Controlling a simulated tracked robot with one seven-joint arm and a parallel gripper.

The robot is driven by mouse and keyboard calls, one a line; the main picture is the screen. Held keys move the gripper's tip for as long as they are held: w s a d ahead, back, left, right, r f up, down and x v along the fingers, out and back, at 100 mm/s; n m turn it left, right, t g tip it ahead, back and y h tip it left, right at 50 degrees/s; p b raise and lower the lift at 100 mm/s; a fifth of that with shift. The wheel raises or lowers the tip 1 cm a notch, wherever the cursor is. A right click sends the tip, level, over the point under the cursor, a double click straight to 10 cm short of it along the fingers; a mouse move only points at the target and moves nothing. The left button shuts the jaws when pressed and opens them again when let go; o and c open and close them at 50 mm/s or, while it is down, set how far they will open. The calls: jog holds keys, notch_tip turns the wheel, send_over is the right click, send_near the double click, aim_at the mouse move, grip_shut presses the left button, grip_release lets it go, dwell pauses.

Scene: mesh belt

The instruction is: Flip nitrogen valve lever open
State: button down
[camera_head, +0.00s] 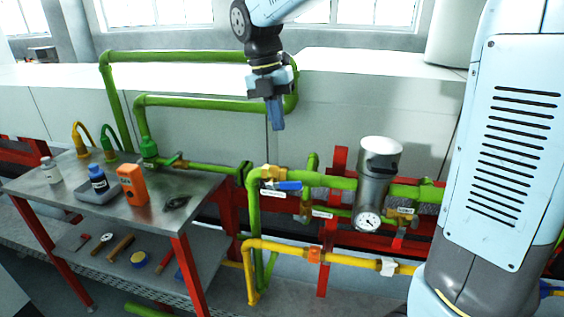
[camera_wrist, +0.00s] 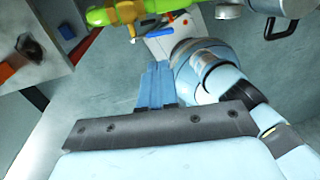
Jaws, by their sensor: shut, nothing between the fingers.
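A blue lever (camera_head: 289,185) sits on a brass valve body (camera_head: 272,172) in the green pipe, right of the bench. In the head view it lies nearly level, roughly along the pipe. A white label (camera_head: 272,193) hangs below it; its print is too small to read, so I cannot tell which valve is the nitrogen one. My gripper (camera_head: 278,126) points down, shut and empty, well above the lever and apart from it. In the wrist view the blue fingers (camera_wrist: 156,72) show at centre, and a blue lever (camera_wrist: 151,31) lies beyond their tips.
A steel canister (camera_head: 376,165) with a gauge (camera_head: 368,221) stands right of the lever. A steel bench (camera_head: 80,195) at left holds bottles and an orange meter (camera_head: 132,185). A yellow pipe (camera_head: 345,259) runs low. Green pipes (camera_head: 190,102) run behind my gripper.

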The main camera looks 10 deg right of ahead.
aim_at(287, 182)
jog(key=f, duration=0.4)
jog(key=d+f, duration=0.1)
jog(key=f, duration=0.4)
jog(key=s+d+f, duration=0.1)
jog(key=f, duration=0.3)
jog(key=shift+d+f, duration=0.25)
jog(key=shift+f, duration=0.1)
